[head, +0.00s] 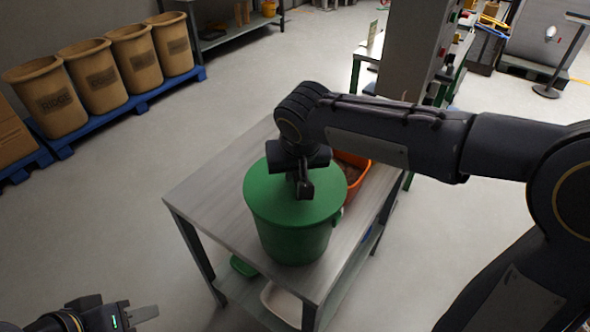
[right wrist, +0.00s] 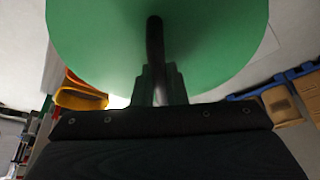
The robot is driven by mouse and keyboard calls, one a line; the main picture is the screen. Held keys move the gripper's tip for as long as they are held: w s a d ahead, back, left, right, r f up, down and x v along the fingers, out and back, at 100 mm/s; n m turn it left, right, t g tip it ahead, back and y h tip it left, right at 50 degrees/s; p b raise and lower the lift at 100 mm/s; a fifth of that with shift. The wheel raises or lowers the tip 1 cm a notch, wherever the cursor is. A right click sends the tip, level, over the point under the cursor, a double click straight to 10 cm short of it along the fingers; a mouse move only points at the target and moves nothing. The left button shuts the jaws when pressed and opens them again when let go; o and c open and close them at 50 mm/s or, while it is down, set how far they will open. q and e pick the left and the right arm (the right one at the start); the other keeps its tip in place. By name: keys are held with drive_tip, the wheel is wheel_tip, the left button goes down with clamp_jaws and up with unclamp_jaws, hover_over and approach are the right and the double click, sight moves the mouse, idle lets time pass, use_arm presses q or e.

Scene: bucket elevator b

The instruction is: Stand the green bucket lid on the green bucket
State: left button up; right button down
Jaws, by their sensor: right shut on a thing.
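The green bucket (head: 293,243) stands upright on a grey metal table. The round green lid (head: 270,198) is level over the bucket's mouth and covers it; I cannot tell whether it touches the rim or sits just above it. My right gripper (head: 304,188) points down at the middle of the lid and is shut on its handle. In the right wrist view the lid (right wrist: 215,45) fills the top, with the dark handle (right wrist: 155,50) running into the gripper (right wrist: 160,85). My left gripper (head: 140,314) is low at the left, away from the table; its jaw opening is unclear.
The table (head: 205,190) has free room at its left. An orange bin (head: 352,172) stands close behind the bucket at right, partly hidden by my right arm. A green tray and a pale tray (head: 283,303) are on the lower shelf. Brown tubs (head: 92,75) stand on blue pallets far left.

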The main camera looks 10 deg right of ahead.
drive_tip(key=shift+f+b, duration=0.4)
drive_tip(key=shift+f, duration=0.1)
drive_tip(key=c, duration=1.4)
unclamp_jaws()
drive_tip(key=v, duration=0.8)
hover_over(327, 202)
drive_tip(key=shift+f+y, duration=0.4)
drive_tip(key=shift+f, duration=0.5)
drive_tip(key=s+d+f+y, duration=0.1)
drive_tip(key=s+d+f, duration=0.1)
drive_tip(key=s, duration=0.3)
drive_tip(key=s+d+f+m+t+y, duration=0.1)
drive_tip(key=s+d+f, duration=0.1)
drive_tip(key=s+f, duration=0.2)
drive_tip(key=s+d+f+y, duration=0.1)
drive_tip(key=s+d+f, duration=0.1)
drive_tip(key=s+f, duration=0.2)
drive_tip(key=shift+s+m, duration=0.4)
drive_tip(key=shift+s, duration=1.2)
